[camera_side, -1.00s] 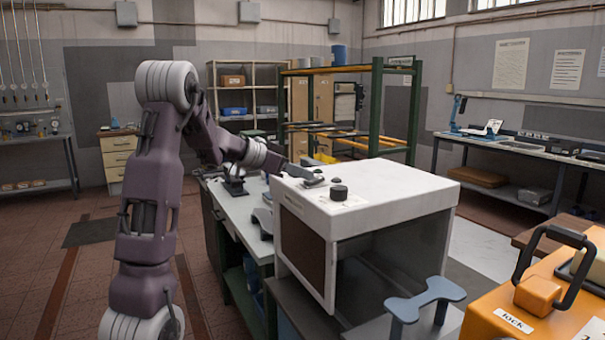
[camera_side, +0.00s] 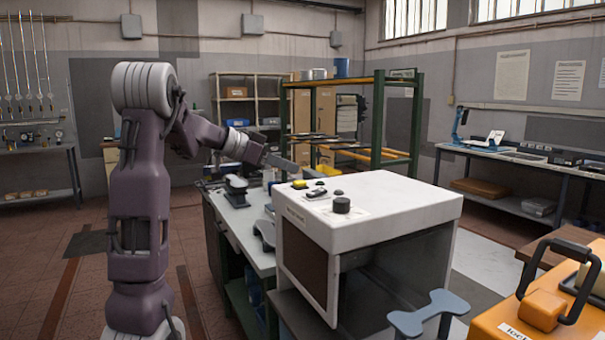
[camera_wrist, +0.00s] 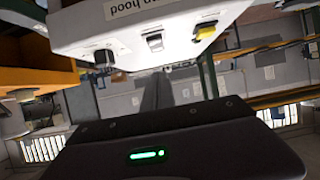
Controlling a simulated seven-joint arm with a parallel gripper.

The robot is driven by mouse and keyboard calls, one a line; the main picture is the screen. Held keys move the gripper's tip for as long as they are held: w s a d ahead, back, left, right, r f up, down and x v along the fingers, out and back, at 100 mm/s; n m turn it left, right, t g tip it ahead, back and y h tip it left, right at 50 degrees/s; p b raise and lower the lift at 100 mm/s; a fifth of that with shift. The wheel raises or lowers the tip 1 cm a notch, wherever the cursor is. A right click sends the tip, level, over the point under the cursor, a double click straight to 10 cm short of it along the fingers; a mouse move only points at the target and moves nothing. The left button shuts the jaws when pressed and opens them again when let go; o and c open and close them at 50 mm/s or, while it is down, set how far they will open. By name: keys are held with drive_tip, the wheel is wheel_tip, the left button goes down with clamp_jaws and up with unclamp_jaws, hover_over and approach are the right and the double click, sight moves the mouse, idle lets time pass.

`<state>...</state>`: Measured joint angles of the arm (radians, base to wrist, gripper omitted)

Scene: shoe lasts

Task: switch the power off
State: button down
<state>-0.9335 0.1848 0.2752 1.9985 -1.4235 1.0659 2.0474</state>
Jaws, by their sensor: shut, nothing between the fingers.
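The white hood box (camera_side: 385,212) carries its controls on top. In the side view these are a yellow-topped control (camera_side: 299,184), a small switch (camera_side: 317,193), a black knob (camera_side: 342,205) and small dark buttons. The wrist view shows the box upside down, with a label reading "hood", a rocker switch (camera_wrist: 155,42), the yellow control (camera_wrist: 205,31) and the black knob (camera_wrist: 104,57). I cannot tell which control is the power switch or its position. My gripper (camera_side: 318,171) is shut and empty, above and behind the controls, apart from them. Its fingers (camera_wrist: 157,88) point past the box.
A workbench (camera_side: 237,220) with small tools stands left of the box. A green-posted rack (camera_side: 378,125) is behind it. The air above the box is clear.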

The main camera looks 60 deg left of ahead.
drive_tip(key=s, duration=0.6)
drive_tip(key=shift+r, duration=0.15)
drive_tip(key=shift+w+d, duration=0.1)
drive_tip(key=d+f+m+g+h, duration=0.1)
drive_tip(key=d+f+g+h, duration=0.15)
drive_tip(key=d, duration=0.95)
drive_tip(key=d+f+g+h, duration=0.1)
drive_tip(key=d+g+h, duration=0.15)
drive_tip(key=d, duration=1.05)
drive_tip(key=s+d+f+g+y, duration=0.1)
drive_tip(key=s+d+f+y, duration=0.1)
drive_tip(key=s, duration=0.5)
drive_tip(key=s+d+f+n+g+y, duration=0.1)
drive_tip(key=s+d+f+y, duration=0.2)
drive_tip(key=s+d+f, duration=0.2)
drive_tip(key=s+d, duration=0.2)
drive_tip(key=shift+s+d+f, duration=0.2)
drive_tip(key=shift+s+f, duration=0.1)
